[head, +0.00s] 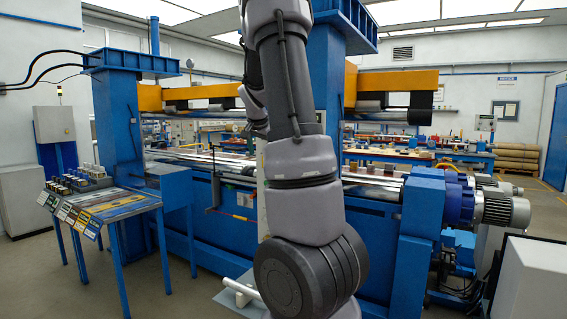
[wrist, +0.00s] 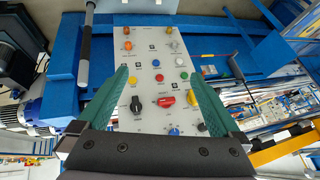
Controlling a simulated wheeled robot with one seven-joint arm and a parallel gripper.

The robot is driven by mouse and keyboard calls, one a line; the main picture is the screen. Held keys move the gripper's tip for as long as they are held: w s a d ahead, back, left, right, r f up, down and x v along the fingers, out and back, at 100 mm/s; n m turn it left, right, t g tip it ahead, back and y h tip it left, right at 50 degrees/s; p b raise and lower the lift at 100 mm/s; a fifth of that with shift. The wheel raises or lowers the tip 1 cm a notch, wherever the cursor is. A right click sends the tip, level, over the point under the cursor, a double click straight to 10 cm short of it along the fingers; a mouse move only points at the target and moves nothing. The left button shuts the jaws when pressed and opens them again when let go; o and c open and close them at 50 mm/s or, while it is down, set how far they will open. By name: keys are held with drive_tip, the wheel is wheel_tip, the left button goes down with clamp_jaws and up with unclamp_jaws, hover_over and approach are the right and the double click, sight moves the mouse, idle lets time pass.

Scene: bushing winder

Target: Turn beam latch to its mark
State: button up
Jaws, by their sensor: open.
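A light grey control panel (wrist: 142,36) fills the middle of the wrist view. It carries a black rotary switch (wrist: 136,104), a red rotary handle (wrist: 166,101) and a blue knob (wrist: 174,131). The labels are too small to read, so I cannot tell which control is the beam latch or where its mark lies. My gripper (wrist: 157,75) is open, its two green fingers apart over the panel with nothing between them. The black switch and red handle appear between the fingers, nearer the palm. In the head view my arm hides the gripper.
The panel also holds a yellow button (wrist: 156,63), a red button (wrist: 159,78) and several other knobs and lamps. A grey cylindrical bar (wrist: 85,45) stands left of the panel. A blue table (head: 125,210) stands at the left of the head view, with open floor before it.

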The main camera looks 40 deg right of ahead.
drive_tip(key=w+d+f+h, duration=0.4)
drive_tip(key=w+d, duration=0.7)
drive_tip(key=d, duration=0.1)
drive_tip(key=w+d+f+h, duration=0.4)
drive_tip(key=w+d, duration=0.6)
drive_tip(key=d, duration=0.3)
drive_tip(key=shift+w+d+f, duration=0.15)
drive_tip(key=shift+w+f, duration=0.25)
drive_tip(key=shift+f, duration=0.1)
drive_tip(key=c, duration=1.1)
